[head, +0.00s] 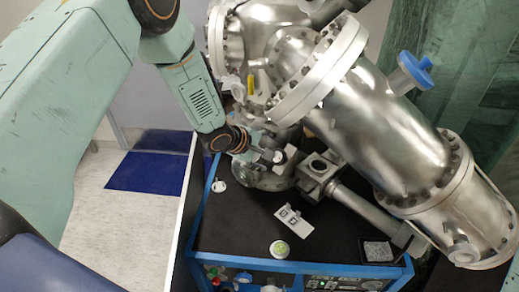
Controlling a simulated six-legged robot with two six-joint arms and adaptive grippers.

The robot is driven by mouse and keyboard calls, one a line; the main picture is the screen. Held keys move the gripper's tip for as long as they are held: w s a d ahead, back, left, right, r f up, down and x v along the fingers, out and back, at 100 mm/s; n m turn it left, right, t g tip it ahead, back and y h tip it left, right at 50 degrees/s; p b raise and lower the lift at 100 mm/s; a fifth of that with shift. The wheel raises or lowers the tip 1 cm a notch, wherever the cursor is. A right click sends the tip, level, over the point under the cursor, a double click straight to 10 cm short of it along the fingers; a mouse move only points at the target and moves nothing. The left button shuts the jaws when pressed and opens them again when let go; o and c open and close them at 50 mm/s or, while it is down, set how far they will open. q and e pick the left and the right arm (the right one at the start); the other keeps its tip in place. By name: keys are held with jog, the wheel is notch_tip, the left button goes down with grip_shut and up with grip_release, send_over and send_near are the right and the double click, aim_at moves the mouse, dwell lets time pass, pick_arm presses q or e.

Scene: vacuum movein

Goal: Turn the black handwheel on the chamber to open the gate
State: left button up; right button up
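The metal chamber (375,125) fills the upper right, with large bolted flanges and tubes. My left arm comes in from the left and reaches down to the chamber's lower left. My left gripper (266,157) is there, small and partly blended with the metal parts behind it. A small dark round part (280,157) shows at its fingertips. I cannot tell whether this is the black handwheel or whether the fingers touch it. No full wheel rim is clear; my wrist and gripper cover part of this area. My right gripper is out of view.
The chamber stands over a black-topped bench with a blue frame (318,267). A blue-capped port (415,68) sticks out at upper right. Open floor lies left.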

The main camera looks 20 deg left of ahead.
pick_arm(q)
jog(key=shift+v, duration=1.85)
jog(key=s+f+m+g+y+b, duration=0.4)
jog(key=s+f+m+g+b, duration=0.4)
jog(key=s+f+b, duration=1.7)
jog(key=s+f+m, duration=0.6)
jog(key=s+f, duration=0.9)
jog(key=f, duration=0.1)
jog(key=shift+a, duration=0.2)
